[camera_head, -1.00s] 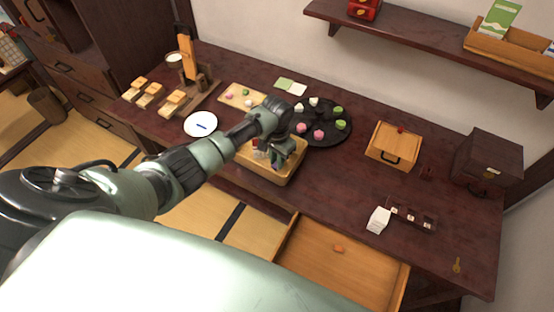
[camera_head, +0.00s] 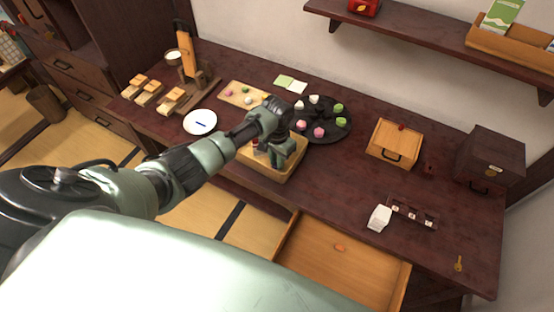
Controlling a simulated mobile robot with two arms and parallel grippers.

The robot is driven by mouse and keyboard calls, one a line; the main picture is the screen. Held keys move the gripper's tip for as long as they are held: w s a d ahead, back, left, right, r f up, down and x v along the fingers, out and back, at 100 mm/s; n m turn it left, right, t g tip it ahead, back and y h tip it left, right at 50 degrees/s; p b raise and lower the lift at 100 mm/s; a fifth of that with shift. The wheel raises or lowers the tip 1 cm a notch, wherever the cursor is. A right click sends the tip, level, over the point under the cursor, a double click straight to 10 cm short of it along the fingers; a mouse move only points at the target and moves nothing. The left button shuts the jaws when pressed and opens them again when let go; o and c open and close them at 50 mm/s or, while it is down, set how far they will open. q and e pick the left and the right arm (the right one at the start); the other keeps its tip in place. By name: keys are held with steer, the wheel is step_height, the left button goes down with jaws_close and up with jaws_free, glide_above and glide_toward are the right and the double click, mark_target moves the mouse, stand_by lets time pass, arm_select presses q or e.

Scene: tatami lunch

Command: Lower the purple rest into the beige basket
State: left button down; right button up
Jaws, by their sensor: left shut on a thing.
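The beige basket (camera_head: 266,171) stands at the front edge of the dark table, near the middle of the picture. My left gripper (camera_head: 279,161) reaches over it from the left, with its fingers pointing down into the basket area. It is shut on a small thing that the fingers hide. I take this to be the purple rest, which I cannot make out now. Whether it touches the basket floor, I cannot tell. A small red and white thing shows in the basket beside the fingers. My right gripper is not in view.
A white plate (camera_head: 200,122) with a blue rest is left of the basket. A black round tray (camera_head: 325,131) of sweets stands behind it. An open drawer (camera_head: 335,275) juts out at front right. A wooden box (camera_head: 395,143) and a white carton (camera_head: 379,217) stand farther right.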

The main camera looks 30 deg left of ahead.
arm_select(q)
steer(key=shift+f+b, duration=1.15)
steer(key=shift+f, duration=0.5)
stand_by(0.5)
steer(key=c, duration=1.3)
jaws_free()
steer(key=shift+o, duration=0.2)
steer(key=shift+r, duration=0.15)
